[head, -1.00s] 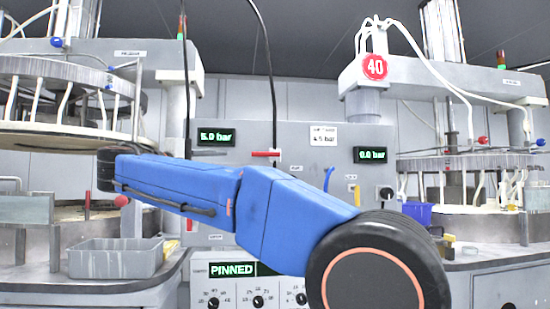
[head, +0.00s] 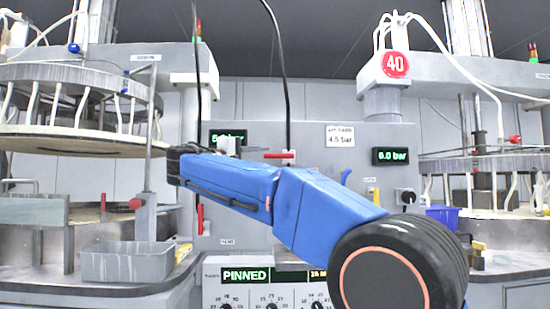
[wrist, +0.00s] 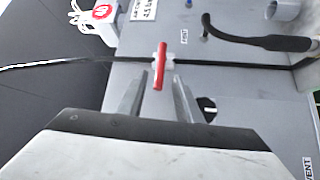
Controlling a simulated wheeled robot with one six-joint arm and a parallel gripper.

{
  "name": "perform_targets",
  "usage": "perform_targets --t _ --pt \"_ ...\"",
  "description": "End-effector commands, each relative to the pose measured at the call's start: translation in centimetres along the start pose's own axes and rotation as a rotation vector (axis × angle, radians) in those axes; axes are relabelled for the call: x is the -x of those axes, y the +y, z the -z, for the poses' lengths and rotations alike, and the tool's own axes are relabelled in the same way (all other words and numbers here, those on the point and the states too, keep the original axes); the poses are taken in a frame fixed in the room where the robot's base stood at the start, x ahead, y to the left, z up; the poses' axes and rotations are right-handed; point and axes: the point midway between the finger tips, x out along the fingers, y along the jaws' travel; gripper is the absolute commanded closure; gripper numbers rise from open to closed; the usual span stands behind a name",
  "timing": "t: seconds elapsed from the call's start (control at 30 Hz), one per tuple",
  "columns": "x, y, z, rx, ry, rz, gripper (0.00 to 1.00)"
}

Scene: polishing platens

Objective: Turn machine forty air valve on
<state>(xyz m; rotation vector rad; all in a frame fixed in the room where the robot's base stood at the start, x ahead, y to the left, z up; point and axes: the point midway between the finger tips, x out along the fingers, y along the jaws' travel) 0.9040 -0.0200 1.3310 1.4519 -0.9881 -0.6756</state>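A red valve handle (head: 278,155) lies level across a black hose line on the grey panel in the head view. In the wrist view the red handle (wrist: 161,67) is crosswise to the black line, between and just beyond my two fingertips. My gripper (wrist: 159,76) is open, with a finger on each side and a gap to the handle on both sides. In the head view my gripper (head: 228,145) is small and partly hidden by my blue arm. The round red 40 sign (head: 395,65) is on the machine at the right.
Another red handle (head: 200,215) hangs upright lower left. A black-gripped lever (wrist: 260,40) is at the right of the wrist view. A right display (head: 391,156) shows bar; its first digit is hard to read. A grey bin (head: 125,264) stands left, a blue bin (head: 443,218) right.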

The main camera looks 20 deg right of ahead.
Motion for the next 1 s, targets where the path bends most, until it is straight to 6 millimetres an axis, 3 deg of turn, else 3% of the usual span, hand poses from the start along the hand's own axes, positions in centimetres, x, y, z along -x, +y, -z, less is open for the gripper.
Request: perform_targets --t 0.2,0.4,0.83,0.97,1.0 --pt "-3.7 0.0 -0.1 0.000 -0.003 -0.001 0.68" --pt "-5.8 -0.1 0.0 0.000 -0.001 0.000 0.68" --pt "-6.6 0.0 0.0 0.000 0.000 0.000 0.68" --pt "-6.6 0.0 0.0 0.000 0.000 0.000 0.97" --pt "-6.6 0.0 0.0 0.000 0.000 0.000 1.00"
